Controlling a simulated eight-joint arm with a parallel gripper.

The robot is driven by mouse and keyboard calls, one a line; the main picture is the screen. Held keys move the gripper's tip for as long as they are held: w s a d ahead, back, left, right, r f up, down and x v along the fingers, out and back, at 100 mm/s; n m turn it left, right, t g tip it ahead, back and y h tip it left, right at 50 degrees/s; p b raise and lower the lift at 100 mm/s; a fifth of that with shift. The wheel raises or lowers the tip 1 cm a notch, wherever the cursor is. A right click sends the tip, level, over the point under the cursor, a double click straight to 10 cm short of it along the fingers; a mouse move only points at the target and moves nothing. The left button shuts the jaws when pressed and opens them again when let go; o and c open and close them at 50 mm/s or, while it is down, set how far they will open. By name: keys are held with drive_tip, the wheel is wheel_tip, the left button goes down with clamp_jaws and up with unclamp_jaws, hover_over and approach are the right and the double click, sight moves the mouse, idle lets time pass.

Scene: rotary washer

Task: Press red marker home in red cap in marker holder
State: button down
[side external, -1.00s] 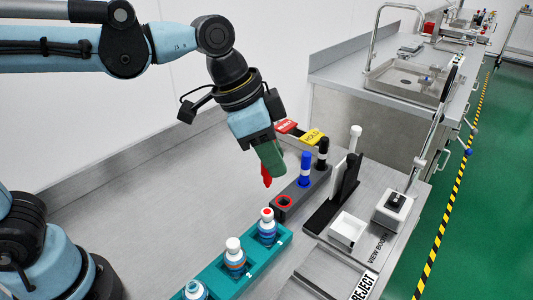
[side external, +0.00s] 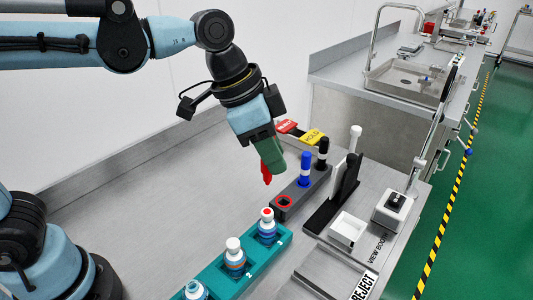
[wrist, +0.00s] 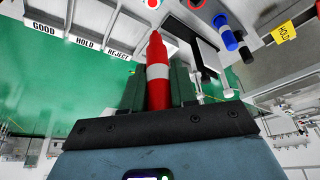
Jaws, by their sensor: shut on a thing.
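My gripper (side external: 270,158) is shut on the red marker (side external: 267,174), whose tip points down below the green fingers. In the wrist view the red marker (wrist: 157,75), with a white band, is clasped between the fingers (wrist: 157,88). The marker holder (side external: 290,203) is a dark grey block on the bench. The red cap (side external: 284,202) is an open red ring at the holder's near end. The marker tip is above and a little left of this cap, apart from it. The red cap also shows at the top of the wrist view (wrist: 197,3).
A blue marker (side external: 305,168) and a black marker (side external: 322,152) stand in the holder behind the red cap. A teal rack (side external: 213,275) with several bottles lies in front. A black-and-white stand (side external: 342,190) is to the right. Bare bench is at left.

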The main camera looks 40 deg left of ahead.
drive_tip(key=w+a+f, duration=0.3)
drive_tip(key=w+f, duration=0.4)
drive_tip(key=w, duration=0.2)
drive_tip(key=shift+d+f, duration=0.15)
drive_tip(key=shift+f, duration=4)
drive_tip(key=shift+f, duration=0.35)
drive_tip(key=c, duration=0.8)
unclamp_jaws()
drive_tip(key=v, duration=1.2)
drive_tip(key=s+a+f+n+t+y, duration=0.1)
drive_tip(key=s+a+n+t+y, duration=0.2)
drive_tip(key=s+a+n, duration=0.6)
drive_tip(key=shift+s+a+t, duration=0.5)
drive_tip(key=shift+s+a, duration=0.15)
drive_tip(key=shift+a, duration=0.35)
